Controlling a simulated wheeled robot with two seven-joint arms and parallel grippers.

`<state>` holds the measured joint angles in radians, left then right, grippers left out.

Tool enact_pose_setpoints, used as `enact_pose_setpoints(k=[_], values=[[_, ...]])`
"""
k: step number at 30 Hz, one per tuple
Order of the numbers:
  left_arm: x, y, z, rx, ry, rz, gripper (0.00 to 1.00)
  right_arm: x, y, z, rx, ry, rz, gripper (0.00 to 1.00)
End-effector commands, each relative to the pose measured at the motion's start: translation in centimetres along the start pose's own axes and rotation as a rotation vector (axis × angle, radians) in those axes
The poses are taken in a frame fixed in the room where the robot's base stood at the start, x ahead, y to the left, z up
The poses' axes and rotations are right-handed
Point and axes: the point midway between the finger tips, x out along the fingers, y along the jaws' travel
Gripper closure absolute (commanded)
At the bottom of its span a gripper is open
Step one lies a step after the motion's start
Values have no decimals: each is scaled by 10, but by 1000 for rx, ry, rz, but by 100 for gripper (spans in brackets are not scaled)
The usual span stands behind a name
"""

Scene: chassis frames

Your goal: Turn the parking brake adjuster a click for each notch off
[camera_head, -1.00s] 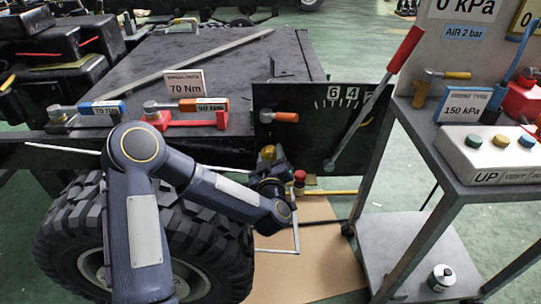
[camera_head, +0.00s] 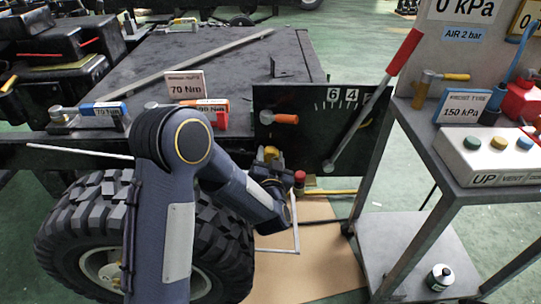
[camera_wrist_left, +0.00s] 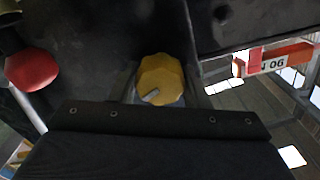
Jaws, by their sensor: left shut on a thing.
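The yellow faceted adjuster knob (camera_wrist_left: 160,78) is in the middle of the left wrist view, with a small pale mark on its face. The parking brake lever (camera_head: 358,118) has a red handle and leans up to the right across the black notch plate (camera_head: 300,142). The plate carries numbers 6 and 4 and white tick marks; the lever hides part of the scale. My right gripper is not in view.
A red knob (camera_wrist_left: 32,68) is left of the adjuster in the wrist view. A big tyre (camera_head: 95,215) stands below my left arm. A grey cart (camera_head: 470,195) with a white button box (camera_head: 490,155) stands right.

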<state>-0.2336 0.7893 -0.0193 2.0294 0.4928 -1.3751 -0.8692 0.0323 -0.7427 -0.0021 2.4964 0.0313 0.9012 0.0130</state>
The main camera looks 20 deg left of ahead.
Motion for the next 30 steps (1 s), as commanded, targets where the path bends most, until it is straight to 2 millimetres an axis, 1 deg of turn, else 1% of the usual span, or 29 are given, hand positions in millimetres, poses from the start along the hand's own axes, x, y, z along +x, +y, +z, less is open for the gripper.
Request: enact_pose_setpoints(k=[18, 24, 30], values=[[-1, -1, -1, 581, -2, 2, 81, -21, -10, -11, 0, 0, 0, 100], [0, -1, 0, 732, -4, 2, 81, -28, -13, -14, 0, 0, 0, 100], [0, -1, 0, 839, -4, 2, 81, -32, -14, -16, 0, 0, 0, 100]])
